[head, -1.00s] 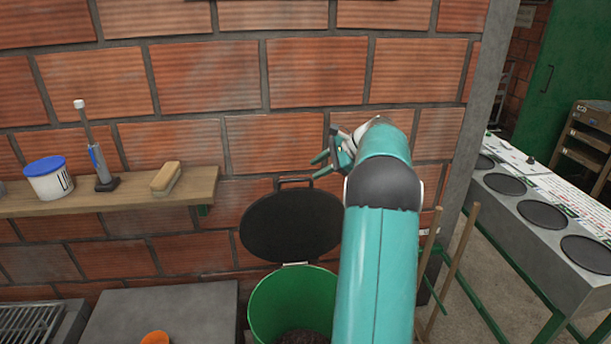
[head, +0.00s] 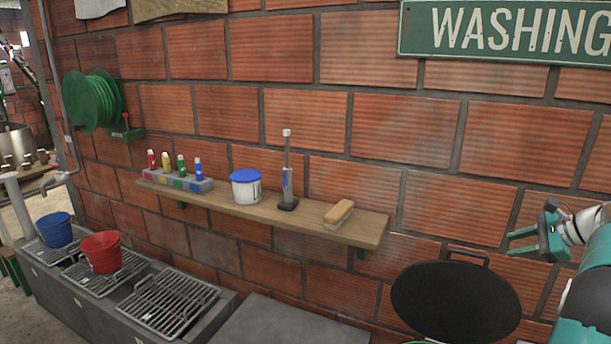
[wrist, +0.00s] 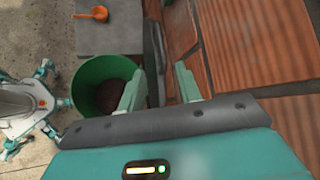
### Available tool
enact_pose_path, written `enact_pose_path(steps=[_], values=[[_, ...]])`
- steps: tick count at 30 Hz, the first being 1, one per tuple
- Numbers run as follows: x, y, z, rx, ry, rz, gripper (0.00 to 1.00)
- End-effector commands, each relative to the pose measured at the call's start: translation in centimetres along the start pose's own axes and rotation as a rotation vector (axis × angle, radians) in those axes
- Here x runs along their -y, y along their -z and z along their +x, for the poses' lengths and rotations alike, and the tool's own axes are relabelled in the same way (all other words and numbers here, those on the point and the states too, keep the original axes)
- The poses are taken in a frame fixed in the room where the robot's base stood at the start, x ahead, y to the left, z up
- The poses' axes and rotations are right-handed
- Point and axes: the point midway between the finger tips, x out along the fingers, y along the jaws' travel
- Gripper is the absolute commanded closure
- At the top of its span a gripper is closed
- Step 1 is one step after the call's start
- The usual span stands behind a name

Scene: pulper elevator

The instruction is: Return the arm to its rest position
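My gripper (head: 531,239) is at the right edge of the head view, in front of the brick wall and above the round black lid (head: 455,302). In the wrist view its two fingers (wrist: 158,88) stand apart with nothing between them. The wrist view looks down past them onto a green bin (wrist: 100,84) with dark stuff inside. Most of my arm is cut off at the right edge of the head view.
A wooden shelf (head: 228,207) on the wall holds a white tub with a blue lid (head: 246,186), a brush (head: 338,214) and colored bottles (head: 174,166). A blue bucket (head: 55,229) and a red bucket (head: 102,252) stand on grates at left. An orange scoop (wrist: 97,14) lies on the grey block (wrist: 110,38).

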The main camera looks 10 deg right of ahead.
Motion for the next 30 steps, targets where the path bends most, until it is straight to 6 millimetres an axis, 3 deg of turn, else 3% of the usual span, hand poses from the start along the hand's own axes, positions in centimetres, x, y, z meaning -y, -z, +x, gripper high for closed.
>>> enact_pose_path(steps=[5, 11, 15, 21, 25, 30], values=[[-1.0, -5.9, 1.8, -0.031, -0.061, -0.129, 0.66], [-5.2, -15.2, 4.2, -0.091, -0.176, -0.388, 0.66], [-9.4, -20.9, 5.3, -0.124, -0.253, -0.588, 0.66], [-16.5, -27.2, 6.1, -0.164, -0.354, -0.895, 0.66], [-21.5, -30.1, 6.1, -0.185, -0.412, -1.106, 0.66], [-28.1, -32.3, 5.8, -0.206, -0.476, -1.395, 0.66]])
